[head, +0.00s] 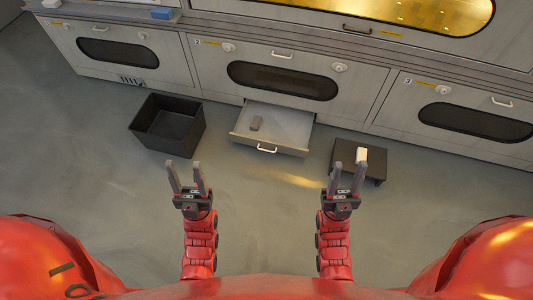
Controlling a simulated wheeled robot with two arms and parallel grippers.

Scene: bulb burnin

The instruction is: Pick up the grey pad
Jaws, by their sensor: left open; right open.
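A small grey block that looks like the grey pad (256,122) lies in the open drawer (292,132), toward the left side of its floor. My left gripper (186,178) is open and empty, in front of the drawer and left of it, apart from the pad. My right gripper (347,178) is open, its fingers pointing toward a low black stand (376,172). A small whitish block (362,155) shows near its right fingertip; I cannot tell whether they touch.
A black open bin (167,125) stands on the floor left of the drawer. Grey cabinets with dark oval windows (283,80) line the back. A blue item (161,13) lies on the upper left ledge. The floor between my grippers is clear.

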